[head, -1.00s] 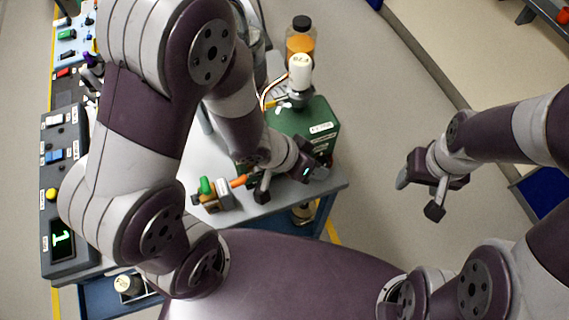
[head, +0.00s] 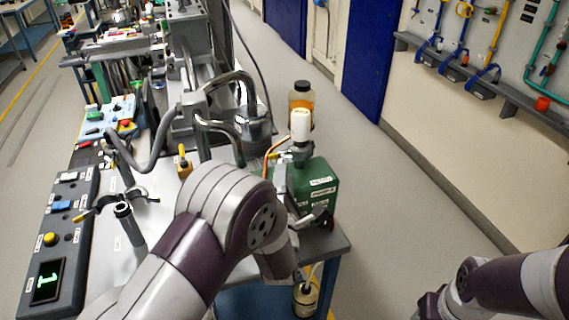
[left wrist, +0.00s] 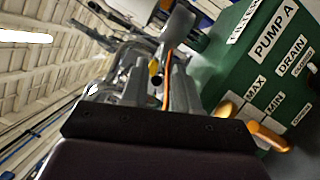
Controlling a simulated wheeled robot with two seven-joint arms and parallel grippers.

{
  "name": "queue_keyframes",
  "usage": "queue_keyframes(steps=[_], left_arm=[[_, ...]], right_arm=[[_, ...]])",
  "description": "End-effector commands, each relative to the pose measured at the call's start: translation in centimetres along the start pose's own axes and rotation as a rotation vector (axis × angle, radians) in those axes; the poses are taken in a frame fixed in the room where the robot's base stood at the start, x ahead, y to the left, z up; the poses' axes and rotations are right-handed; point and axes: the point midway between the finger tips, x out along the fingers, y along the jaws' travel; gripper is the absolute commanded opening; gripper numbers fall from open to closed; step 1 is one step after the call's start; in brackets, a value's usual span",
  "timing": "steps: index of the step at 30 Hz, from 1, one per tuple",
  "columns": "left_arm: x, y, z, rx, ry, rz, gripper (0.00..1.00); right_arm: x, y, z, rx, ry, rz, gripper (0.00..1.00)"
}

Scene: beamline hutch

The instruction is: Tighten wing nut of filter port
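The filter port is a metal fitting (head: 299,152) under a white labelled cylinder (head: 300,124), on top of the green pump box (head: 320,178). The wing nut cannot be made out clearly there. My left gripper (head: 300,196) is at the near left side of the green box, partly hidden by my arm. In the left wrist view its two grey fingers (left wrist: 161,85) stand apart, with an orange hose behind the gap. A grey paddle-shaped part (left wrist: 180,24) shows beyond them; I cannot tell what it is. My right gripper (head: 432,304) is at the bottom edge, mostly cut off.
An amber bottle (head: 302,97) stands behind the pump. Curved metal pipes and a metal vessel (head: 254,128) are to its left. A grey control box (head: 60,225) with a green display lies at the left table edge. The floor right of the table is clear.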

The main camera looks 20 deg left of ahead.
Motion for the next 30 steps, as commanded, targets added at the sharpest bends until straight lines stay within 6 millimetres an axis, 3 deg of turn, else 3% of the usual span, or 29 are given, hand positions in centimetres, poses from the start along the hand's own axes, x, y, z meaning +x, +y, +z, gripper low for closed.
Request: queue_keyframes(steps=[6,17,20,21,30], left_arm=[[3.0,0.0,0.0,0.001,0.001,0.0,0.3],[3.6,-0.1,0.0,0.001,-0.001,-0.002,0.3],[3.6,-0.1,0.0,0.001,-0.001,-0.001,0.04],[3.6,-0.1,0.0,0.001,-0.001,-0.002,0.0],[3.6,0.0,0.0,0.019,-0.001,-0.009,0.0]], right_arm=[[-0.8,0.0,-0.1,0.0,0.0,0.0,0.62],[-0.9,0.0,-0.1,0.0,0.0,0.0,0.62],[-0.9,0.0,-0.1,0.0,0.0,0.0,0.62],[-0.9,0.0,-0.1,0.0,0.0,0.0,0.62],[-0.9,0.0,-0.1,0.0,0.0,0.0,0.62]])
